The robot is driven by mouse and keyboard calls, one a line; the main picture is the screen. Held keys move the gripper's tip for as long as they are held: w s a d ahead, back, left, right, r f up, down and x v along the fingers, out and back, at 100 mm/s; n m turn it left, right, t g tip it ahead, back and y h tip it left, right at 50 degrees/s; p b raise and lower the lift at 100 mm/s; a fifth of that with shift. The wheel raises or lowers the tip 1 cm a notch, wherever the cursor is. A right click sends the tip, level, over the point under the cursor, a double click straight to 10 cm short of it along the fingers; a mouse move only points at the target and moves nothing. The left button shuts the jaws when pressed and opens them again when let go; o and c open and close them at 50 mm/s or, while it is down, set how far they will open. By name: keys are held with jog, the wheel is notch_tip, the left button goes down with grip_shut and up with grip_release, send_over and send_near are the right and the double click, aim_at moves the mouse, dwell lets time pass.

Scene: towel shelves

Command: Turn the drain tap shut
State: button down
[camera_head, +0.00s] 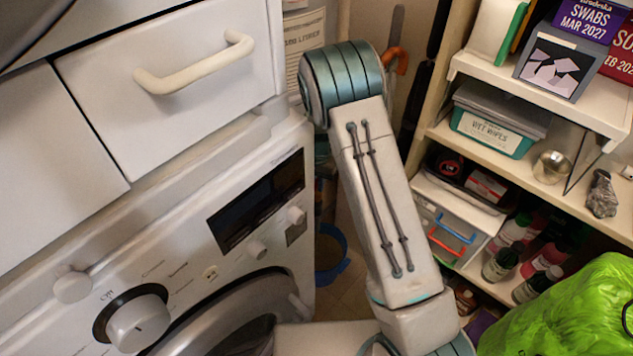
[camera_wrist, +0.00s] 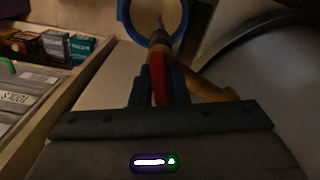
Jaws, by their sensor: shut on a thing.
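In the wrist view my gripper (camera_wrist: 160,88) is shut on the red lever (camera_wrist: 158,72) of the drain tap. One dark finger lies on each side of the lever. The tap's brownish body (camera_wrist: 207,88) runs off to the lower right, and its narrow tip points toward a blue-rimmed bucket (camera_wrist: 122,12). The lever runs roughly lengthwise in the picture, away from my gripper. In the head view my arm hides the tap and my gripper. The blue bucket (camera_head: 343,268) shows there on the floor, partly behind the arm.
A washing machine (camera_head: 200,262) with a dial (camera_head: 138,322) stands left, under a drawer with a pale handle (camera_head: 195,67). Shelves (camera_head: 548,92) with boxes and bottles stand right, and a bright green bag (camera_head: 565,312) sits in front. The floor gap between is narrow.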

jog(key=c, duration=1.4)
grip_release()
jog(key=shift+r, duration=0.15)
notch_tip(320, 180, up, 14)
jog(key=p, duration=0.2)
jog(key=shift+f, duration=0.2)
